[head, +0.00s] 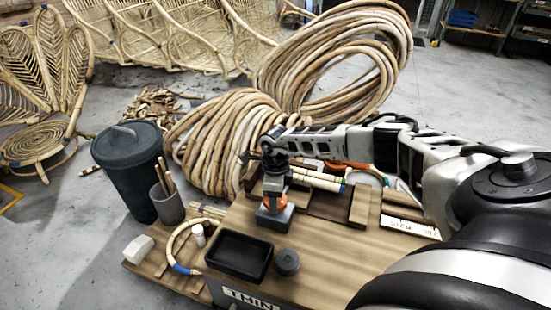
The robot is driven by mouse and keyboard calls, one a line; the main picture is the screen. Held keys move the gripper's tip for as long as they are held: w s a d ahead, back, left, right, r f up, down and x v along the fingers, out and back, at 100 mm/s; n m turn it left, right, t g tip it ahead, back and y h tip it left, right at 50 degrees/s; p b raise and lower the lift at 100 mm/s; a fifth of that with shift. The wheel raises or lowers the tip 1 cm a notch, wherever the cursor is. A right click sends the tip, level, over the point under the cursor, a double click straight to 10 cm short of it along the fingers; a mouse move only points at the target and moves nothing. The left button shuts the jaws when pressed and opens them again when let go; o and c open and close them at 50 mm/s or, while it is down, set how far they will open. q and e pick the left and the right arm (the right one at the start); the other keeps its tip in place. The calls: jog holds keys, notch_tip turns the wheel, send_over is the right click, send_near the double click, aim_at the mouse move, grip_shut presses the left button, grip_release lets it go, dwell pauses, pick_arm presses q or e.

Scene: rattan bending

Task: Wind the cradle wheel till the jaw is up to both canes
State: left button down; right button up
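Two pale canes (318,180) with coloured bands lie side by side on the wooden cradle at the back of the bench. A wooden block (360,207), perhaps the jaw, stands to the right of a dark brown recess (329,206). I cannot make out the cradle wheel for certain. My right arm reaches in from the right across the back of the bench, covering part of the cradle. Its gripper (274,190) points down left of the canes, over a grey block with an orange part (275,216); its fingers are too small to read. My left gripper is out of view.
A black tray (239,256), dark round pot (287,262), white bottle (199,235) and curved cane (180,248) are at the bench's left. A lidded bin (130,170) and stick cup (167,205) stand beyond. A ruler (409,228) lies right. Cane coils (335,55) lie behind.

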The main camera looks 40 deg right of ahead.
jog(key=shift+r+m+p, duration=0.1)
jog(key=shift+m+p, duration=0.2)
jog(key=shift+m, duration=0.3)
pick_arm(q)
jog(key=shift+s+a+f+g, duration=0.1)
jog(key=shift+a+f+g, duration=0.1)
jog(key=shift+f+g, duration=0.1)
pick_arm(e)
jog(key=shift+m, duration=0.5)
jog(key=o, duration=1)
pick_arm(q)
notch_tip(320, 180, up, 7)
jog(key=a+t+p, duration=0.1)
jog(key=p, duration=0.3)
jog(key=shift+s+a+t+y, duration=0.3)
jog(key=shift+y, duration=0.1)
pick_arm(e)
notch_tip(320, 180, up, 16)
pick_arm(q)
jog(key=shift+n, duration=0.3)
